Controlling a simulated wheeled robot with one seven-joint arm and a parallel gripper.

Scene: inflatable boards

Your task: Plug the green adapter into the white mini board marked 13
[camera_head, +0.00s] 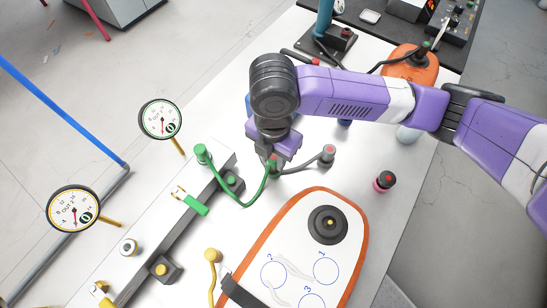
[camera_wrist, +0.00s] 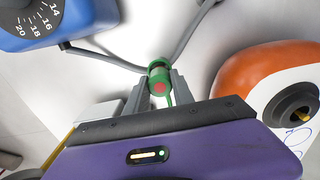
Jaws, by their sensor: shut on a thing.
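My gripper (camera_head: 273,157) is over the white table and shut on the green adapter (camera_wrist: 158,84). In the wrist view the adapter sits between both fingers, its round red-centred end facing the camera. I cannot make out a white mini board marked 13 in either view.
An orange-rimmed white board (camera_head: 350,222) with a black valve (camera_head: 328,224) and numbered circles lies front right; its edge shows in the wrist view (camera_wrist: 240,80). A grey hose end (camera_head: 328,153) and pink-black cap (camera_head: 384,181) stand nearby. A blue gauge box (camera_wrist: 70,18) is close by.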

